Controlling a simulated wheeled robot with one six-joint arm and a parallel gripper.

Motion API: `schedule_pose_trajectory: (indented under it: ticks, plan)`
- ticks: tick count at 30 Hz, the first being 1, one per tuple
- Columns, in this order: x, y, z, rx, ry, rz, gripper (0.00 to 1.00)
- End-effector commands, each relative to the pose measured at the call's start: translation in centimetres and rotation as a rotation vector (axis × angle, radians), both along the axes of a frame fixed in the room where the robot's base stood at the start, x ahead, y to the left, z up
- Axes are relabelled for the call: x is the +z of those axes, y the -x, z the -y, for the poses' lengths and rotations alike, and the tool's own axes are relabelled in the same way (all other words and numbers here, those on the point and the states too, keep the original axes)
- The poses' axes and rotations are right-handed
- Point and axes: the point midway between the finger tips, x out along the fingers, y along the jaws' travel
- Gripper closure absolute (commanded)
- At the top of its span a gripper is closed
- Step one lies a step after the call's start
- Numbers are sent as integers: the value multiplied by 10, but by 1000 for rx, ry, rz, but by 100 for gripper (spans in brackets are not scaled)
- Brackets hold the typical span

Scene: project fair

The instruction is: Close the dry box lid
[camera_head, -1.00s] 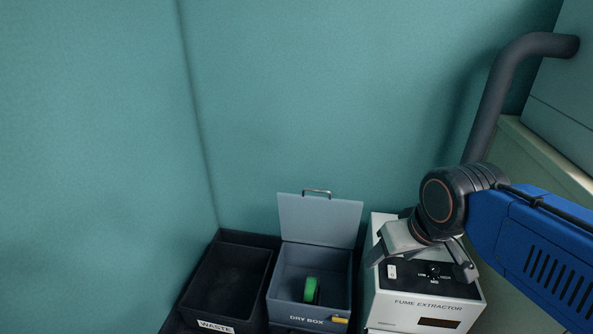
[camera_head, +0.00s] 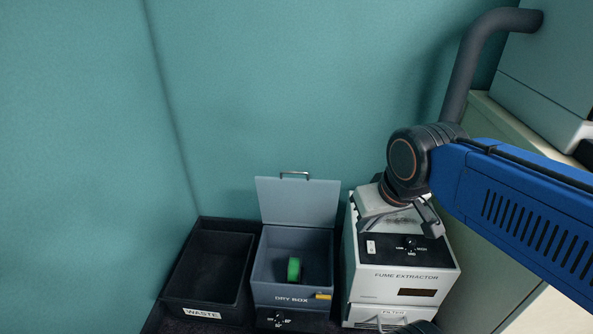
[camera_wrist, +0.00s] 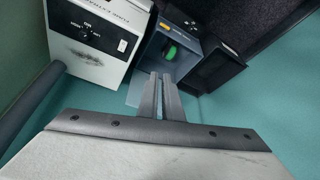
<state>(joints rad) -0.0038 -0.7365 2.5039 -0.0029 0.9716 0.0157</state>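The dry box (camera_head: 281,296) is a grey-blue box with its lid (camera_head: 297,203) standing open, upright at the back edge. The lid has a dark handle (camera_head: 295,174) on its top edge. A green roll (camera_head: 294,269) lies inside the box, and it also shows in the wrist view (camera_wrist: 169,51). My gripper (camera_head: 431,226) appears over the fume extractor, to the right of the dry box, apart from the lid. In the wrist view its two fingers (camera_wrist: 162,76) are close together with nothing visible between them; the box is beyond them.
A black waste bin (camera_head: 205,274) stands left of the dry box. A white fume extractor (camera_head: 404,284) stands close on its right, with a dark pipe (camera_head: 466,80) behind my arm. A teal wall (camera_head: 250,90) is behind. The space above the box is clear.

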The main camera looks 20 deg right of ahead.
Motion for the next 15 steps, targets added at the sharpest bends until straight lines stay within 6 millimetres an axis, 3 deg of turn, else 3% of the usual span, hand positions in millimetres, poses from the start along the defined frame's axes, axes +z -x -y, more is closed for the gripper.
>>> schedule_pose_trajectory:
  ticks: [15]
  plan:
    - [53, -126, -1, -105, -31, -94, 100]
